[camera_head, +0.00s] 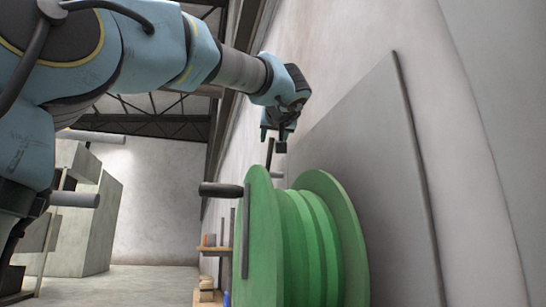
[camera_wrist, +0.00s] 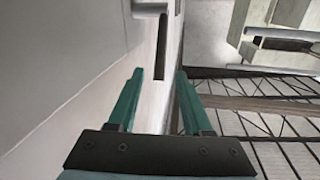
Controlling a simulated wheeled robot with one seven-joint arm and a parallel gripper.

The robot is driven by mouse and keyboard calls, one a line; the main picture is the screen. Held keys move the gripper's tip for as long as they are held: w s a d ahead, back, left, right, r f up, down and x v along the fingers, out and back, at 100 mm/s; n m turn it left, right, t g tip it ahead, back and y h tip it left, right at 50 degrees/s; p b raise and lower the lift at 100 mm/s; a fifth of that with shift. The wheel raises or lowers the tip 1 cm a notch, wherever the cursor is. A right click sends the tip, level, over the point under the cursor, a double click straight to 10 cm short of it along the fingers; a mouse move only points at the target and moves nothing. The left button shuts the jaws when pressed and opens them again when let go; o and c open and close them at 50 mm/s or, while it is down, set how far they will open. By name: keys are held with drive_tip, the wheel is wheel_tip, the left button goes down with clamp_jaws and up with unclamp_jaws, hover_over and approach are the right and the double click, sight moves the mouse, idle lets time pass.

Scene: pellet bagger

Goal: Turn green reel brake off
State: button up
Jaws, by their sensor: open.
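The green reel (camera_head: 322,240) is large and flanged, and stands in front of a grey panel at the lower middle of the head view. A thin dark upright lever (camera_head: 269,157) rises behind the reel's top edge; it looks like the brake lever, but its base is hidden. A dark narrow bar (camera_wrist: 161,48) lies just beyond the fingertips, probably the same lever. Contact is not visible.
A crank arm (camera_head: 246,232) with a black handle (camera_head: 220,190) sticks out from the reel's left side. The grey panel (camera_head: 375,160) and wall are close on the right. Open floor (camera_head: 150,282) lies to the left.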

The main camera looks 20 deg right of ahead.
sight(270, 163)
drive_tip(key=p+x, duration=0.4)
drive_tip(key=x, duration=0.5)
drive_tip(key=shift+w+d, duration=0.1)
drive_tip(key=shift+w, duration=0.2)
clamp_jaws()
idle(1.0)
